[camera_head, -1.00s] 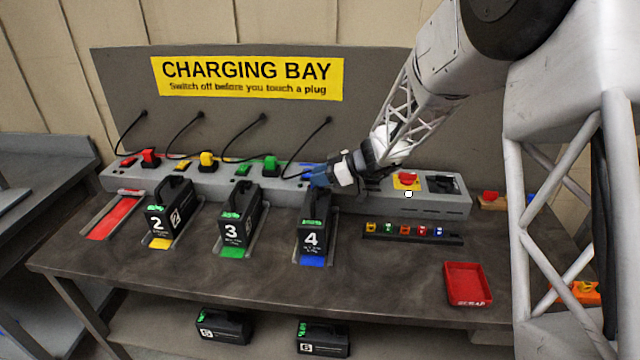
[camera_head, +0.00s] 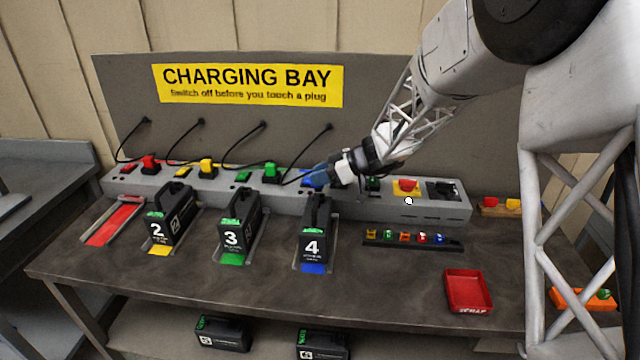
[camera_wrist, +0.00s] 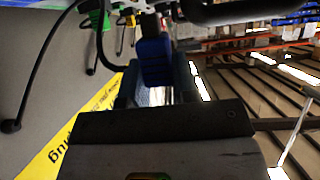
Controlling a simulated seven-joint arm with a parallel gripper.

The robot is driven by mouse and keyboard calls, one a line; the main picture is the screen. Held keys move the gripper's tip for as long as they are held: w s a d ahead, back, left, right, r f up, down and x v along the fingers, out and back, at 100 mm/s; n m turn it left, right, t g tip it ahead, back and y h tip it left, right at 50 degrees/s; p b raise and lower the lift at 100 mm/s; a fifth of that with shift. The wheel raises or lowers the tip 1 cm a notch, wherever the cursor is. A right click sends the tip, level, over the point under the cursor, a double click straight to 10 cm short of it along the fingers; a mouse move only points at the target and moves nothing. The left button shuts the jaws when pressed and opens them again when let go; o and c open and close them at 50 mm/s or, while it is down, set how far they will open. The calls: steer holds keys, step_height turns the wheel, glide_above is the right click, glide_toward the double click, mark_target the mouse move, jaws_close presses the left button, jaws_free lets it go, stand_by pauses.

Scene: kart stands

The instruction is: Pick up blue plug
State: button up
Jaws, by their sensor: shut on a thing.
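The blue plug (camera_wrist: 155,62) is between the two fingers of my gripper (camera_wrist: 154,88) in the wrist view. My gripper (camera_head: 322,174) is shut on it. The fingers largely hide the plug there. I cannot tell whether its underside is clear of the socket. A black cable runs from the back panel down to the plug.
Red (camera_head: 149,162), yellow (camera_head: 207,166) and green (camera_head: 271,171) plugs stand on the strip to the left, with cables. Black battery packs, including number 4 (camera_head: 313,238), stand in front. A red stop button (camera_head: 405,185) is to the right. A red tray (camera_head: 467,291) lies front right.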

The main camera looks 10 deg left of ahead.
step_height(320, 180, up, 25)
stand_by(0.4)
steer(key=shift+w, duration=0.15)
stand_by(0.5)
